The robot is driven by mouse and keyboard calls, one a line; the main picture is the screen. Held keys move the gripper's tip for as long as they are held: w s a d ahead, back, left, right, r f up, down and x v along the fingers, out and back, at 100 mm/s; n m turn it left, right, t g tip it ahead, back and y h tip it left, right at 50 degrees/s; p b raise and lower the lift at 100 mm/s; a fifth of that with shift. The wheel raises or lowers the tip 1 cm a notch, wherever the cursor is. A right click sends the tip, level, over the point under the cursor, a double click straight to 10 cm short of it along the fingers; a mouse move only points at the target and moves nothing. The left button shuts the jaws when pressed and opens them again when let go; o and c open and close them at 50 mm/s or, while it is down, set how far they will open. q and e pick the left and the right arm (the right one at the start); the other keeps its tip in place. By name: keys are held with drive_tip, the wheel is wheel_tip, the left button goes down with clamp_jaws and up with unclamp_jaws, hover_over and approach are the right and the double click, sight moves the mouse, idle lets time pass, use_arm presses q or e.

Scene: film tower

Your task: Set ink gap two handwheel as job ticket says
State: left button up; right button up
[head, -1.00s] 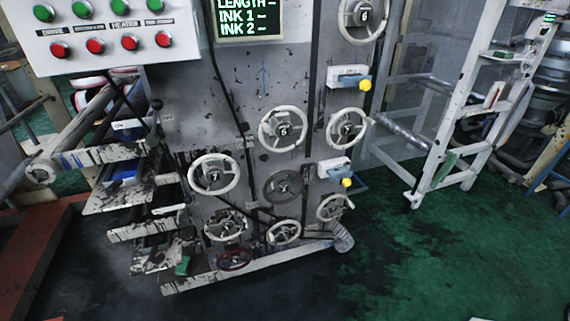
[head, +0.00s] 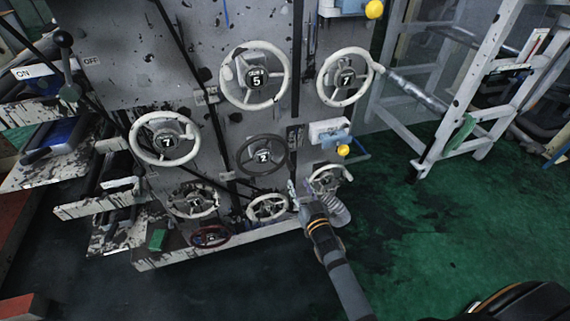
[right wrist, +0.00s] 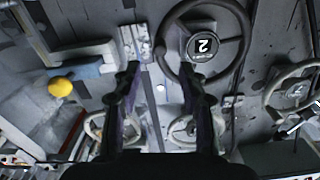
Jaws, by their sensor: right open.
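A dark handwheel (head: 263,156) with a dial (head: 263,157) reading 2 is on the grey machine panel. The same wheel rim (right wrist: 244,45) and dial (right wrist: 202,46) show in the right wrist view, upside down. I cannot read which wheel is ink gap two. White handwheels around it include one reading 5 (head: 256,76), one reading 7 at the right (head: 345,77) and one reading 7 at the left (head: 166,138). My right gripper (head: 300,197) is open, low and right of the dark wheel; its fingers (right wrist: 165,85) hold nothing. My left gripper and a job ticket are not in view.
Lower white wheels (head: 267,207) and (head: 326,179) and a small red wheel (head: 211,237) are close to the gripper. A white ladder frame (head: 485,90) stands farther right. The green floor (head: 430,230) is open.

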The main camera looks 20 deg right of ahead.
sight(292, 169)
drive_tip(key=w, duration=0.4)
drive_tip(key=w+b, duration=0.1)
drive_tip(key=w, duration=0.4)
drive_tip(key=shift+a+f+b, duration=0.15)
drive_tip(key=shift+b, duration=0.15)
drive_tip(key=shift+w, duration=0.65)
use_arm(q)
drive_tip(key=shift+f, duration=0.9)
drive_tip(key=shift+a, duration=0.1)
use_arm(e)
clamp_jaws()
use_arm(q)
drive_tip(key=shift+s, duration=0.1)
